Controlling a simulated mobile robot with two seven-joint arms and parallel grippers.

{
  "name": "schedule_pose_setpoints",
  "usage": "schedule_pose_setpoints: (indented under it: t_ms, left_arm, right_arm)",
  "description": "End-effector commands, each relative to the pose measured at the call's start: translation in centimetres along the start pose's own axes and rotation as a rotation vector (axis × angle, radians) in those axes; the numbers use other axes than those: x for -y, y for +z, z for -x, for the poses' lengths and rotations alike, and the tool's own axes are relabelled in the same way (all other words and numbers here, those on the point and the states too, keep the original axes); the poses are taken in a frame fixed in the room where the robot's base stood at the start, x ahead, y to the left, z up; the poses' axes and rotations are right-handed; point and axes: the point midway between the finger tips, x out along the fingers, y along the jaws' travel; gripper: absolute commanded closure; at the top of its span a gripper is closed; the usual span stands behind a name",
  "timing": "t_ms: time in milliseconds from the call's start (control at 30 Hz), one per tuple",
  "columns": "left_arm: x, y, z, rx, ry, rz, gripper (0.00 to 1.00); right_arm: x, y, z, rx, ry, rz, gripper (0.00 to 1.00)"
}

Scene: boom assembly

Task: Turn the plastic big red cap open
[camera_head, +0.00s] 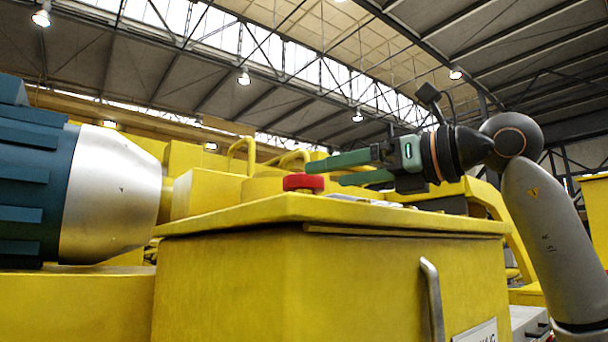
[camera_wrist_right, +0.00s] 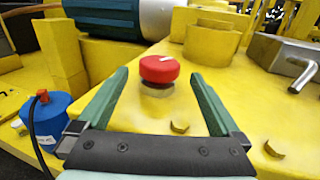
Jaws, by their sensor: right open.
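The big red cap (camera_head: 304,182) sits on top of the yellow cabinet (camera_head: 230,275) in the head view. In the right wrist view the red cap (camera_wrist_right: 160,69) is round, with a small white mark on its top, on a short base. My right gripper (camera_head: 350,168) comes in from the right, level with the cap's height, with its green fingers pointing left. In the wrist view the right gripper (camera_wrist_right: 165,85) is open, its fingers on either side of the cap with gaps, not touching it. My left gripper is not in view.
A large blue and silver cylinder (camera_head: 112,195) lies at the left. A metal handle (camera_head: 432,300) is on the cabinet front.

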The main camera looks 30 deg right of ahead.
Motion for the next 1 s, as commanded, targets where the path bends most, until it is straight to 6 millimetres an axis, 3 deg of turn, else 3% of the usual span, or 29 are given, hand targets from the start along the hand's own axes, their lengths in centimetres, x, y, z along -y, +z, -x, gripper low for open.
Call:
schedule_pose_setpoints:
  t_ms: [100, 300, 500, 767, 1000]
  left_arm:
    - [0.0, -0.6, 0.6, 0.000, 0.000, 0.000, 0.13]
    - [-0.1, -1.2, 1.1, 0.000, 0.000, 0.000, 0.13]
    - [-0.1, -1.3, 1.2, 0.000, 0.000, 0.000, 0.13]
    - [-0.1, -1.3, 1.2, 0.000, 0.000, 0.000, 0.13]
    - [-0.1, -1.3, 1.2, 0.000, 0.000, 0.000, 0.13]
  right_arm:
    - [0.0, 0.2, -2.5, -0.003, 0.001, -0.001, 0.00]
    - [0.0, 0.2, -5.5, -0.001, 0.001, -0.001, 0.00]
    - [0.0, 0.1, -6.7, 0.001, 0.001, -0.001, 0.00]
    - [0.0, 0.0, -6.8, 0.002, 0.002, -0.001, 0.00]
    - [0.0, 0.1, -6.8, 0.002, 0.002, -0.001, 0.27]
